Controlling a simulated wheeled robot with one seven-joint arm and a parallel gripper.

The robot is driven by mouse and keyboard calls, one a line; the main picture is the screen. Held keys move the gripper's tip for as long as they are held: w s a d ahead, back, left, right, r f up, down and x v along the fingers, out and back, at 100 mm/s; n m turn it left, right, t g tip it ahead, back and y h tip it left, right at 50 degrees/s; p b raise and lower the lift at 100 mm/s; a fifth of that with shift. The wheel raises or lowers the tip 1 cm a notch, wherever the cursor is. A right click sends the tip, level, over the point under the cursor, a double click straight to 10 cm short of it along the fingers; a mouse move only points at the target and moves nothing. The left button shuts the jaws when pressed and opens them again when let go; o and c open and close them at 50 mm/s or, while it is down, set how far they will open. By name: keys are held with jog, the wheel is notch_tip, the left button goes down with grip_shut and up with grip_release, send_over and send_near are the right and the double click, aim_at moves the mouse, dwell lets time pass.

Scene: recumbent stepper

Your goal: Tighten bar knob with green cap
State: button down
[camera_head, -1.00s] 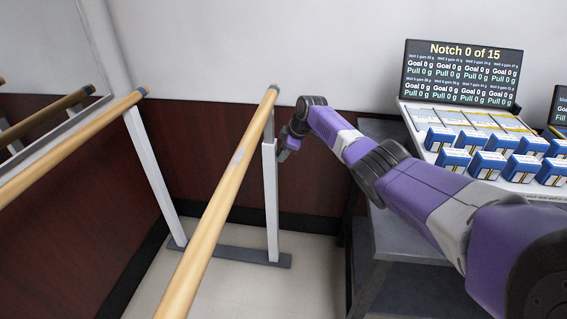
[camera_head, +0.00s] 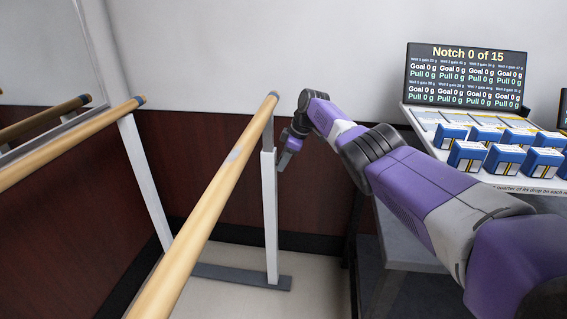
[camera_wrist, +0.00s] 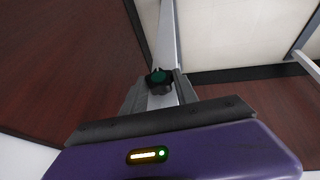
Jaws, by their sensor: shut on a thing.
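My gripper (camera_head: 283,163) is at the right side of the white upright post (camera_head: 269,210) under the near wooden bar in the head view. In the wrist view its grey fingers stand on both sides of the knob, shut on it. The knob is hidden or too small to make out in the head view. The fingers' contact points on the knob are partly hidden.
The near wooden bar (camera_head: 205,205) runs lengthwise, with a second bar (camera_head: 75,140) at left. A grey table (camera_head: 405,240) stands at right, with a "Notch 0 of 15" screen (camera_head: 465,76) and several blue-white boxes (camera_head: 467,157) above it. A dark red wall panel (camera_head: 205,150) is behind.

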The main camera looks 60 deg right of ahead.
jog(key=shift+f, duration=0.1)
jog(key=c, duration=0.9)
grip_release()
jog(key=shift+c, duration=0.2)
jog(key=p+v, duration=0.3)
jog(key=v, duration=0.4)
jog(key=shift+r, duration=0.4)
jog(key=shift+s, duration=0.15)
